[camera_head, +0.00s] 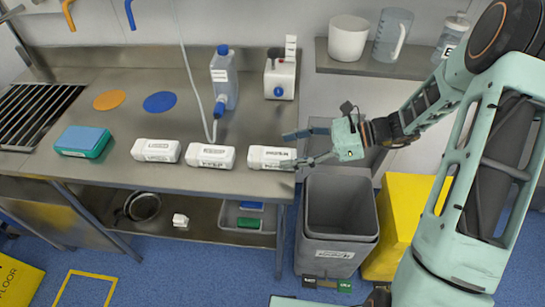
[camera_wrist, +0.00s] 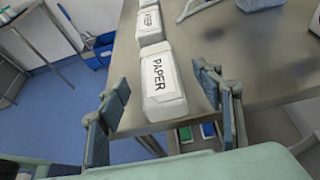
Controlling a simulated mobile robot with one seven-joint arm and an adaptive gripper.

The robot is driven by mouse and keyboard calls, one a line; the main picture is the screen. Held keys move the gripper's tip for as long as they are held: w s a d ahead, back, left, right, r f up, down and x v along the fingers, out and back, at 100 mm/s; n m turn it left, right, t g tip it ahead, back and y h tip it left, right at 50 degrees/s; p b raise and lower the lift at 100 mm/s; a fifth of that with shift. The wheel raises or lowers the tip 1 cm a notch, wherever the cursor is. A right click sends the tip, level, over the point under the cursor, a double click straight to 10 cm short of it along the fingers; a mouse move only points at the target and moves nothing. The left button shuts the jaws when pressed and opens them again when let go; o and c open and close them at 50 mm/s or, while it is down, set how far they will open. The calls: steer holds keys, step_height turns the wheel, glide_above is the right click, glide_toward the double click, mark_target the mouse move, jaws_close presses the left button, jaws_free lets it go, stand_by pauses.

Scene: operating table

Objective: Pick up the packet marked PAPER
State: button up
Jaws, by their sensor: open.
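A white packet marked PAPER (camera_wrist: 162,84) lies on the steel table in the wrist view, its dark lettering readable. It is the rightmost of three white packets in the head view (camera_head: 266,157), at the table's right end. My gripper (camera_head: 296,149) is open and empty, at the right end of this packet. In the wrist view my gripper's fingers (camera_wrist: 168,92) stand apart, one to each side of the packet's near end. I cannot tell whether they touch it.
Two similar white packets (camera_head: 211,156) (camera_head: 156,150) lie in a row to the left; their labels are too small to read. A teal-and-blue box (camera_head: 83,141) lies further left. A bottle (camera_head: 223,78) stands behind. A grey bin (camera_head: 341,215) stands beside the table's right edge.

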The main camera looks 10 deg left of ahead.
mark_target(271, 153)
steer(key=shift+x, duration=2.7)
steer(key=shift+s+r, duration=0.1)
steer(key=c, duration=1.3)
steer(key=shift+r, duration=0.1)
